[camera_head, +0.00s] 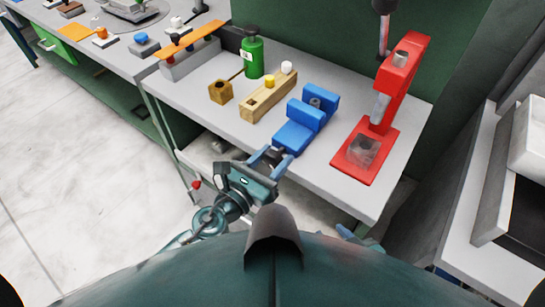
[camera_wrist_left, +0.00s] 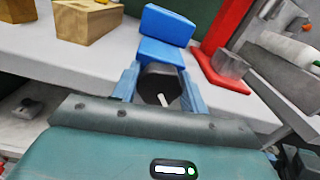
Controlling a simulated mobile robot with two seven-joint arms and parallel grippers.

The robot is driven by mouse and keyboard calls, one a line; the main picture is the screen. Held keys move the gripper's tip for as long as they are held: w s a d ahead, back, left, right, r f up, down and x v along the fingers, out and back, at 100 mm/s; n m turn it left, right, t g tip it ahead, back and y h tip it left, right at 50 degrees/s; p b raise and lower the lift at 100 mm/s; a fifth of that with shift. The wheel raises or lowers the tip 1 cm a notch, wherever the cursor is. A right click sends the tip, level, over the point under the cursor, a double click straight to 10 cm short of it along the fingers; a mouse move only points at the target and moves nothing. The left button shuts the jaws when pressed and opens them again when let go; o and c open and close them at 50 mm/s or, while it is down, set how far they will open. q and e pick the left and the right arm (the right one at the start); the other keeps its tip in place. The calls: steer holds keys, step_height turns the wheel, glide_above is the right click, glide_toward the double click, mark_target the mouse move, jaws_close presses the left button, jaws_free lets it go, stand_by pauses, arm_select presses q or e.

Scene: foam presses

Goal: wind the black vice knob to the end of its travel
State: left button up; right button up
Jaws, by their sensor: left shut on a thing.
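The blue vice (camera_head: 297,128) stands at the front edge of the grey bench, and its blue body (camera_wrist_left: 165,35) also shows in the left wrist view. The black knob (camera_wrist_left: 158,84) faces the wrist camera on the near side of the vice, with a white mark on its face. My left gripper (camera_head: 268,158) reaches the vice from the front. In the left wrist view its two blue fingers (camera_wrist_left: 157,85) stand on either side of the knob and are shut on it. In the head view the knob is mostly hidden by the gripper.
A red press (camera_head: 392,100) with a clear block on its base stands right of the vice. A wooden block with knobs (camera_head: 262,100), a green bottle (camera_head: 252,58) and a small wooden cube (camera_head: 220,92) stand to the left. White trays (camera_head: 525,190) are at far right.

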arm_select(q)
steer(key=shift+c, duration=0.7)
steer(key=shift+n, duration=0.7)
steer(key=o, duration=1)
arm_select(e)
steer(key=shift+s, duration=0.1)
arm_select(q)
steer(key=shift+a+f, duration=0.1)
steer(key=shift+a, duration=0.05)
arm_select(e)
steer(key=shift+s+f, duration=0.1)
steer(key=shift+s, duration=0.05)
